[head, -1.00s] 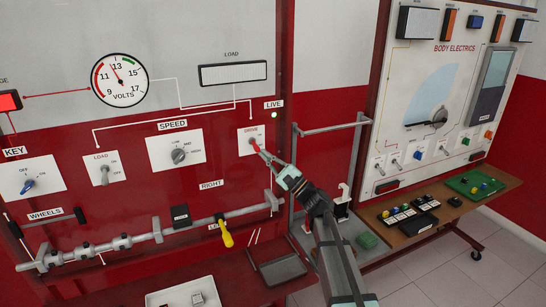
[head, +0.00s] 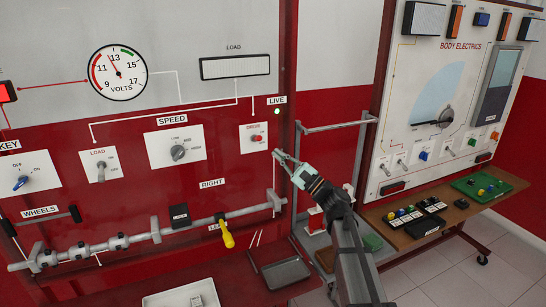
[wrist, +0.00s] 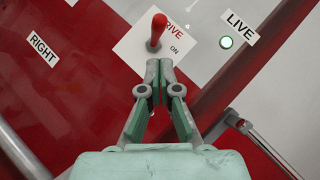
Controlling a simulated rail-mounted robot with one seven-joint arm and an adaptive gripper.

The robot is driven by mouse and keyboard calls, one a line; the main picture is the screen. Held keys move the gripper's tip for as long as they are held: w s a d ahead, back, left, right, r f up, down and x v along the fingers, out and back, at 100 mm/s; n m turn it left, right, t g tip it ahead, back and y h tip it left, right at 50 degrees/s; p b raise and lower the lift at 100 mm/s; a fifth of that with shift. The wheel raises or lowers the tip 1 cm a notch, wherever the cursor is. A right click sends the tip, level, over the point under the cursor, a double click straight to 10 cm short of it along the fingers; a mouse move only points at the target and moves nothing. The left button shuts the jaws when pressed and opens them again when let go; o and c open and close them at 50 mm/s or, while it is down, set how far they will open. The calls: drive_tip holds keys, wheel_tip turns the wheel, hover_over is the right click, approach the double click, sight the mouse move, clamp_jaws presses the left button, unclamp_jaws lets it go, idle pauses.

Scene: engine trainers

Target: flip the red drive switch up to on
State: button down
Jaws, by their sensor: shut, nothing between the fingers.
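The red drive switch (head: 257,138) sits on a small white plate labelled DRIVE, below and left of the LIVE label on the red panel. It also shows in the wrist view (wrist: 157,28) as a stubby red lever beside the word ON. I cannot tell for sure which way the lever is set. My gripper (head: 277,153) is shut and empty, just below and right of the plate in the head view. In the wrist view its closed tips (wrist: 159,63) appear just under the lever's base, seemingly apart from it.
The green LIVE lamp (head: 277,111) looks lit. The speed knob (head: 178,152), load switch (head: 101,171) and key knob (head: 21,183) are to the left. A grey shaft with a yellow handle (head: 227,236) runs below. A grey rail frame (head: 334,127) stands right of the panel.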

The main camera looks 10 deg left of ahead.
drive_tip(key=s+d+f+b, duration=0.1)
drive_tip(key=s+d, duration=0.3)
drive_tip(key=d, duration=0.4)
drive_tip(key=shift+s+d+b, duration=0.35)
drive_tip(key=shift+d+b, duration=0.05)
